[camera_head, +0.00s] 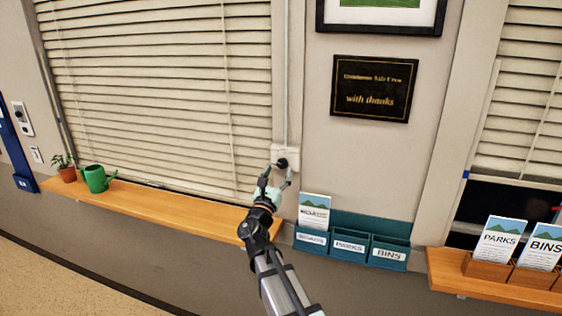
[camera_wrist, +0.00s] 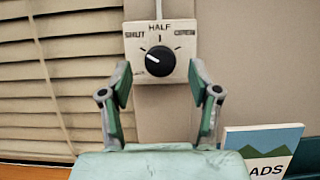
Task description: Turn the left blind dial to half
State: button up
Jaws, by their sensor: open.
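The left blind dial is a black round knob (camera_wrist: 160,61) on a pale box (camera_head: 291,152) on the wall beside the left blind (camera_head: 150,90). In the wrist view the box (camera_wrist: 133,66) is marked SHUT at left, HALF at top and OPEN at right. A white mark on the knob appears to point up-left, toward SHUT. The left blind hangs down with its slats looking closed. My gripper (camera_head: 279,176) is open and empty in front of the dial. In the wrist view my gripper (camera_wrist: 160,82) has one finger on each side, apart from the knob.
A wooden sill (camera_head: 160,205) runs below the blind, with a green watering can (camera_head: 96,179) and potted plant (camera_head: 66,170). Teal leaflet holders (camera_head: 350,248) stand just right of my gripper. A black plaque (camera_head: 372,89) hangs above. More leaflets (camera_head: 500,241) stand far right.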

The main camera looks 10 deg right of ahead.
aim_at(281, 165)
jog(key=shift+p+x, duration=0.4)
jog(key=shift+x, duration=1.3)
jog(key=c, duration=1.1)
